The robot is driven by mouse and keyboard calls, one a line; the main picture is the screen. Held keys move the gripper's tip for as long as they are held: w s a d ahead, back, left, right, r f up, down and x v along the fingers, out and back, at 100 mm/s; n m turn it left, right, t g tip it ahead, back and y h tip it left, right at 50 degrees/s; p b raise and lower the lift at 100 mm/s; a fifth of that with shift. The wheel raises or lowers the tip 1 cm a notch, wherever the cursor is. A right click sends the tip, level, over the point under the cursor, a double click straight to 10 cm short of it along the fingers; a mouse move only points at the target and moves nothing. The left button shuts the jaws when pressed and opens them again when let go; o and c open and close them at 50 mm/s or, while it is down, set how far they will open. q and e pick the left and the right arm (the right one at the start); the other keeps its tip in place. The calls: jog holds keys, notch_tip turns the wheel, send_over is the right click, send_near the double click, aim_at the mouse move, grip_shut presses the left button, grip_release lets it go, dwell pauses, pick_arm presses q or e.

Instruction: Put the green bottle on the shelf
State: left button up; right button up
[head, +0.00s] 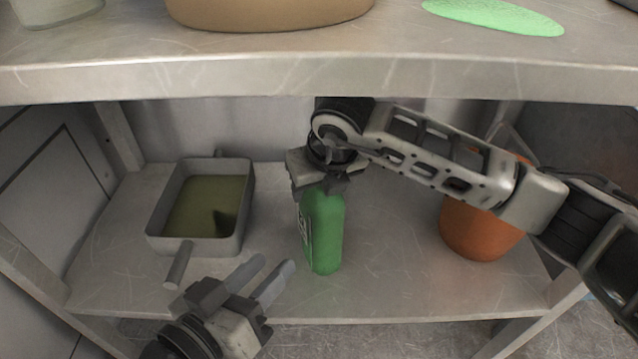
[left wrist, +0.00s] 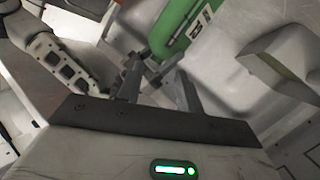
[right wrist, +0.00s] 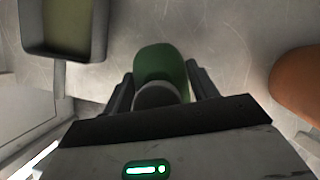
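The green bottle (head: 322,235) stands upright on the lower shelf board (head: 390,285), in the middle. Its label faces left in the head view. My right gripper (head: 322,185) is over its top and hides the cap there. In the right wrist view the bottle (right wrist: 161,65) shows between the two fingers, which are wide apart on either side of it. My left gripper (head: 272,272) is open and empty at the shelf's front edge, below and left of the bottle. The left wrist view shows the bottle (left wrist: 180,28) beyond its spread fingers.
A grey pan with a handle (head: 240,220), holding dark green liquid, sits left of the bottle. An orange pot (head: 475,230) stands to the right, partly behind my right arm. The upper board (head: 300,75) overhangs, bearing a tan container (head: 265,12) and a green patch (head: 495,15).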

jog(key=o, duration=0.4)
jog(key=shift+r, duration=0.15)
jog(key=p+v, duration=0.2)
jog(key=v, duration=0.1)
jog(key=shift+s+d+r, duration=0.1)
jog(key=shift+s+r, duration=0.05)
jog(key=shift+s, duration=0.15)
pick_arm(q)
jog(key=shift+s+a+f+m+g+y+p, duration=0.25)
jog(key=shift+a+f+m+g+y+p, duration=0.2)
jog(key=shift+f+m, duration=0.2)
pick_arm(e)
jog(key=s+d, duration=0.1)
jog(key=s, duration=0.2)
jog(key=s+d, duration=0.2)
jog(key=s, duration=0.2)
jog(key=s+d, duration=0.1)
jog(key=s, duration=0.2)
jog(key=shift+s+d+f, duration=0.15)
jog(key=shift+s+f, duration=0.1)
jog(key=shift+s, duration=0.05)
pick_arm(q)
jog(key=shift+r, duration=0.15)
